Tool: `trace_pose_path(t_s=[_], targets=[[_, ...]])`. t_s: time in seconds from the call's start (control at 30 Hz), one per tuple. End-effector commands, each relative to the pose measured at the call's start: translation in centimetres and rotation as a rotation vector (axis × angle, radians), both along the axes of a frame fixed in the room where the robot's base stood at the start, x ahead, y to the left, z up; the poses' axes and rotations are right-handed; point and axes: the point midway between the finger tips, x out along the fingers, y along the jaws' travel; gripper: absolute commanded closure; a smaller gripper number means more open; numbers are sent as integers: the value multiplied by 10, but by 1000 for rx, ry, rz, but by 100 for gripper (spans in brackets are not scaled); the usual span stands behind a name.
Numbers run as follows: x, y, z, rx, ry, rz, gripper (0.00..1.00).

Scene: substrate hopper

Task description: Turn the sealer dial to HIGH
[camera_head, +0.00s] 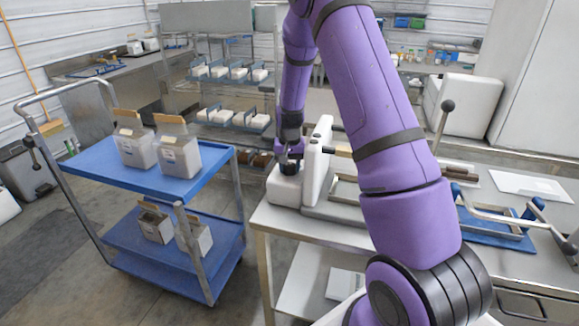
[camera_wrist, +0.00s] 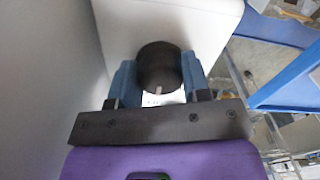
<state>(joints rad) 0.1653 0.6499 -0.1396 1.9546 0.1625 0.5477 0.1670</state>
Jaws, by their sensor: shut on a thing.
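The sealer (camera_head: 318,160) is a white machine on the metal table, with a lower white box (camera_head: 284,187) at its left end. In the wrist view the dial (camera_wrist: 158,68) is a round black knob with a small pale mark at its lower edge. My gripper (camera_wrist: 158,80) has its blue fingers closed on both sides of the dial. In the head view my gripper (camera_head: 289,160) points down at the box, and the dial is mostly hidden there. Small lettering shows below the dial, too small to read, so the setting cannot be told.
A blue cart (camera_head: 110,165) with several boxes stands to the left of the table (camera_head: 300,228). A lever with a black ball (camera_head: 447,106) rises right of my arm. A blue board with a metal frame (camera_head: 500,225) lies on the table's right. Shelves with trays (camera_head: 232,88) stand behind.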

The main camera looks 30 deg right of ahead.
Motion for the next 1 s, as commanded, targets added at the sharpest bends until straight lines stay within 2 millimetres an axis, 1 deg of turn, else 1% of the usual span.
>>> trace_pose_path(t_s=[0.17,0.37,0.57,1.0], targets=[[0,0,0,0,0,-28,80],[0,1,0,0,0,-122,80],[1,1,0,-1,0,-286,80],[1,1,0,-1,-1,-699,80]])
